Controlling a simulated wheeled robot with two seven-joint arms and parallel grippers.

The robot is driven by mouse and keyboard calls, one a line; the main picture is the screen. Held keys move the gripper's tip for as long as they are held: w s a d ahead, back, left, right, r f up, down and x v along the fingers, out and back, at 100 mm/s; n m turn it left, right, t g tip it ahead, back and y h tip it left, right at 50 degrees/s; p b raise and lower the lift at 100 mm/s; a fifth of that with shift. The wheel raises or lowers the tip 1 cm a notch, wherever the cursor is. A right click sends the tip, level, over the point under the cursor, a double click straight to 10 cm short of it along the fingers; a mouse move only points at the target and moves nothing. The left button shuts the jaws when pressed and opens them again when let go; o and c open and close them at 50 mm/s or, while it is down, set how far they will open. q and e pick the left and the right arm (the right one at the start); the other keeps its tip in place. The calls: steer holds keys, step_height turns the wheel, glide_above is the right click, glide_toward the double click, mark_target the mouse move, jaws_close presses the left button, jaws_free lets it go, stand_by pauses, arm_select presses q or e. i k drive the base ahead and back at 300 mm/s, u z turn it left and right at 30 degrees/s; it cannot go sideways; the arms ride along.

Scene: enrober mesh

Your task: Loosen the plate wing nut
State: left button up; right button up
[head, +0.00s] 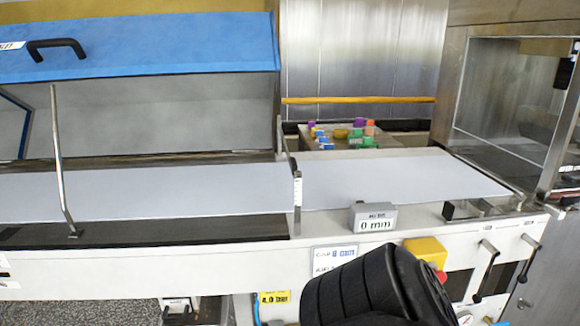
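I cannot make out a wing nut in the head view. A narrow upright metal plate (297,190) with scale marks stands at the gap between the two pale belt sections. A small grey display (374,217) reading "0 mm" sits on the machine's front rail, to the right of that plate. A black ribbed part of my own arm rises from the bottom edge, in front of the machine, and hides part of its front panel. The fingers of neither gripper show.
A blue lid (140,48) stands raised at the left, with a thin metal prop rod (57,150) in front. A yellow box with a red button (428,254) and lever handles (487,270) are on the front panel. Small coloured items (345,134) stand behind the belt.

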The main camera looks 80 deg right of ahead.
mark_target(517, 204)
steer(key=z, duration=3.4)
steer(key=k, duration=1.2)
steer(key=u, duration=0.65)
steer(key=i, duration=1.45)
steer(key=z, duration=0.6)
